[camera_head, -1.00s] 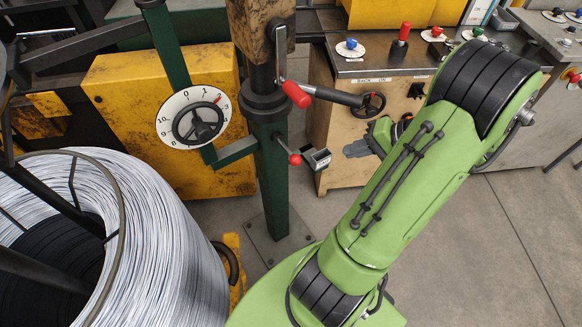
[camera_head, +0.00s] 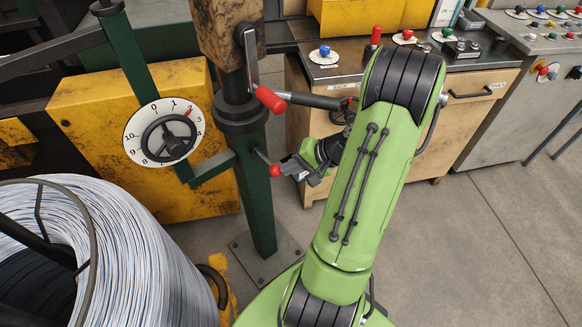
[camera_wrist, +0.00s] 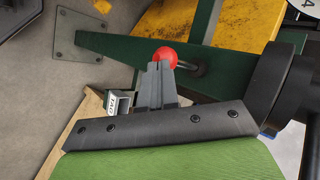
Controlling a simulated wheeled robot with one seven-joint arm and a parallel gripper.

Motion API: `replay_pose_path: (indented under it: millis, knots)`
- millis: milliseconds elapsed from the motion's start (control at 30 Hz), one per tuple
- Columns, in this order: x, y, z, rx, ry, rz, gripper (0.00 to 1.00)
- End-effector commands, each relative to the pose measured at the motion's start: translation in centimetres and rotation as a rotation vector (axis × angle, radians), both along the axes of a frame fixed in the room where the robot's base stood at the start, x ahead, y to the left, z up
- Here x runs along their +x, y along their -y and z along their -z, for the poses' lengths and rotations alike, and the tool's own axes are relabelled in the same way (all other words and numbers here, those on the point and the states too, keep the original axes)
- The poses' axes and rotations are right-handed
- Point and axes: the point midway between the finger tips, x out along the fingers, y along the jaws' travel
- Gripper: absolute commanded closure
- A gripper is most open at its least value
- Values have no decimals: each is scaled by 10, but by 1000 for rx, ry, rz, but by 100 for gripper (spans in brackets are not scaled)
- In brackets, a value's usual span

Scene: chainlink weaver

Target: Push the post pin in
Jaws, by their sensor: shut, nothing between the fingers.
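The post pin is a thin metal rod with a red ball knob (camera_head: 275,170). It sticks out of the side of the green post (camera_head: 257,205), with a length of rod showing between knob and post. The knob (camera_wrist: 166,56) also shows in the wrist view, just beyond my fingertips. My gripper (camera_head: 284,168) is shut and empty. Its grey fingers (camera_wrist: 160,68) point at the knob and overlap its lower edge in the wrist view. The tips are at the knob, touching or nearly so; I cannot tell which.
A lever with a red grip (camera_head: 270,99) hangs just above the pin. A dial with a handwheel (camera_head: 165,135) is left of the post. A wire coil (camera_head: 130,250) stands at the lower left. A control bench (camera_head: 440,130) is behind my arm. Floor at the right is clear.

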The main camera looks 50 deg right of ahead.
Motion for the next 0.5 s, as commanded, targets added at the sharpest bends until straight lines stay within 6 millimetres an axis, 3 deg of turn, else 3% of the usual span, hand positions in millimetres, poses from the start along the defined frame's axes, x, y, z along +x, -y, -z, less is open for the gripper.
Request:
replay_pose_path:
  millis: [167,500]
  knots:
    - [1,0,-1,0,0,-1,100]
    - [50,7,-2,-1,0,-2,100]
